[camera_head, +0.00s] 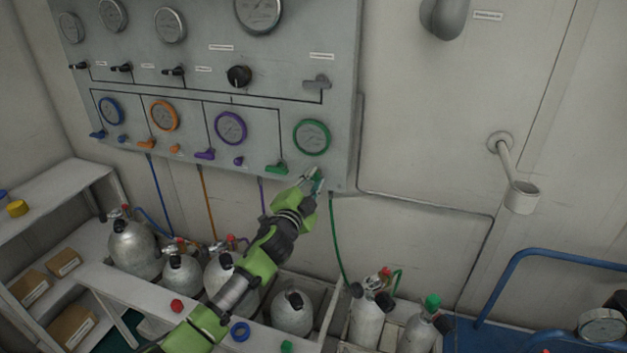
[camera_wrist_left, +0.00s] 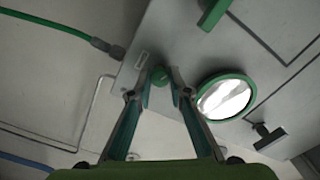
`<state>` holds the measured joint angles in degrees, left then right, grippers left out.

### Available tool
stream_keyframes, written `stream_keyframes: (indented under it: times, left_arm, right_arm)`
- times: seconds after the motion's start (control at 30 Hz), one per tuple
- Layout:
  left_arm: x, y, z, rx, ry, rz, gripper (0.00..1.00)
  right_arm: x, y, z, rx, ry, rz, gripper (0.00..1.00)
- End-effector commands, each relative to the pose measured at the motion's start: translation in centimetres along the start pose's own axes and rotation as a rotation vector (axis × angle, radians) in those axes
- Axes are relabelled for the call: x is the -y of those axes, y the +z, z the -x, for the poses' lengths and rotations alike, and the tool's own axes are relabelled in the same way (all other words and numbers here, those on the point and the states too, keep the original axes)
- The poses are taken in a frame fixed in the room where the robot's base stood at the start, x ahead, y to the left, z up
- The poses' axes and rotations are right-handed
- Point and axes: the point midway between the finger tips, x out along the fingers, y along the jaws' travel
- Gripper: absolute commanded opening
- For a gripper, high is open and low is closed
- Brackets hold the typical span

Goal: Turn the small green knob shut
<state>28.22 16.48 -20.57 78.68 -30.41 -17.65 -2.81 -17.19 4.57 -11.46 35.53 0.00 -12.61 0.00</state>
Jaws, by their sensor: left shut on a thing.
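The small green knob (camera_wrist_left: 159,76) sits at the lower edge of the grey panel (camera_head: 200,55), near its right corner. My left gripper (camera_head: 316,179) reaches up to it from below. In the left wrist view the two fingertips (camera_wrist_left: 161,83) are closed on the knob, one on each side. In the head view the gripper hides most of the knob. The green-ringed gauge (camera_head: 311,137) is just above the gripper; it also shows in the left wrist view (camera_wrist_left: 225,98). My right gripper is not in view.
The larger green lever (camera_head: 277,168) is close to the left of the gripper. A green hose (camera_head: 337,240) hangs just right of it. Grey cylinders (camera_head: 292,312) stand in the rack below. The wall to the right has a pipe fitting (camera_head: 520,196).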

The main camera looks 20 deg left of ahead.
Motion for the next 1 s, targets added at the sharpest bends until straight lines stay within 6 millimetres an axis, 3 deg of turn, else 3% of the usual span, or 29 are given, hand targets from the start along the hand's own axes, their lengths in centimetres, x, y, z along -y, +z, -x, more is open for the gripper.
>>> stream_keyframes:
  times: [1.0]
  left_arm:
    - [-0.1,0.0,0.0,-0.001,0.000,-0.942,0.00]
  right_arm:
    - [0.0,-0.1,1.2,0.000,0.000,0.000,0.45]
